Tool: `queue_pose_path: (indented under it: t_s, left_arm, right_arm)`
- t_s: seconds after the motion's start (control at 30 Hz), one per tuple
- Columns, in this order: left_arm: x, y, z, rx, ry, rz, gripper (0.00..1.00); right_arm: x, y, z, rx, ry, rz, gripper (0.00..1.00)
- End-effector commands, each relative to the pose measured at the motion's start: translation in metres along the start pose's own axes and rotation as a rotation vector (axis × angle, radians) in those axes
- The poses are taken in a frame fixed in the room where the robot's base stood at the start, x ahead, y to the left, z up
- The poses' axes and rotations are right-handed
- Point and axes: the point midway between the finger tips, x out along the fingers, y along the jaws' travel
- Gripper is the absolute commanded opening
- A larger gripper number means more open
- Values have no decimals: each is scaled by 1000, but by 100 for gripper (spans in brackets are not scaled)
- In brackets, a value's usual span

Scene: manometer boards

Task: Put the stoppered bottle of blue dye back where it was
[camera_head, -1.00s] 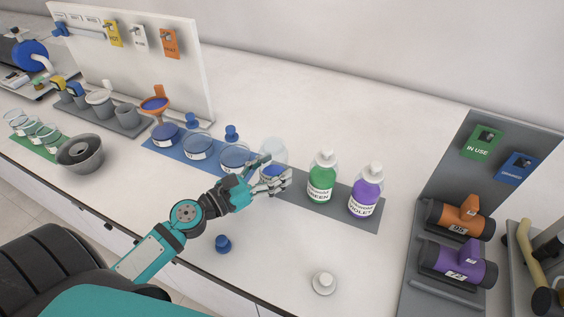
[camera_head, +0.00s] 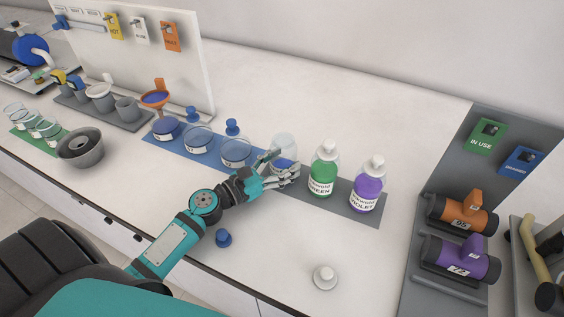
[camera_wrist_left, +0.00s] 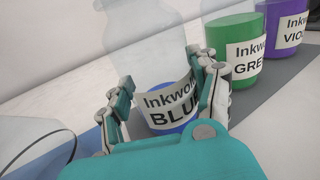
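The blue dye bottle (camera_head: 284,144) is clear glass with a little blue liquid low down. Its label reads "Inkwood BLUE" in the left wrist view (camera_wrist_left: 170,105). No stopper shows on its top in the head view. It stands upright at the left end of the grey mat (camera_head: 343,205), left of the green bottle (camera_head: 323,172); its base is partly hidden, so contact with the mat is unclear. My left gripper (camera_head: 286,176) has its fingers closed around the bottle's lower part, one on each side. A white stopper (camera_head: 325,276) lies on the bench near the front. My right gripper is out of view.
The violet bottle (camera_head: 367,187) stands right of the green one. A blue mat (camera_head: 150,141) with glass dishes is left of my gripper. A blue stopper (camera_head: 222,238) lies near the front edge. The bench behind the bottles is clear.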

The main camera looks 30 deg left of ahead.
Motion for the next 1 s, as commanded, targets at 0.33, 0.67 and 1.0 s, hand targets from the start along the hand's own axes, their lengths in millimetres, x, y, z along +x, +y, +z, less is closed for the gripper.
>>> queue_pose_path:
  t_s: [0.33,0.67,1.0]
  left_arm:
    - [0,0,-1,0,1,0,85]
    - [-21,0,-2,-1,5,0,85]
    - [-92,0,-2,-2,4,1,85]
  right_arm:
    - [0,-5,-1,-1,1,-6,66]
    - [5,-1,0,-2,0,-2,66]
    - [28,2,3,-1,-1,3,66]
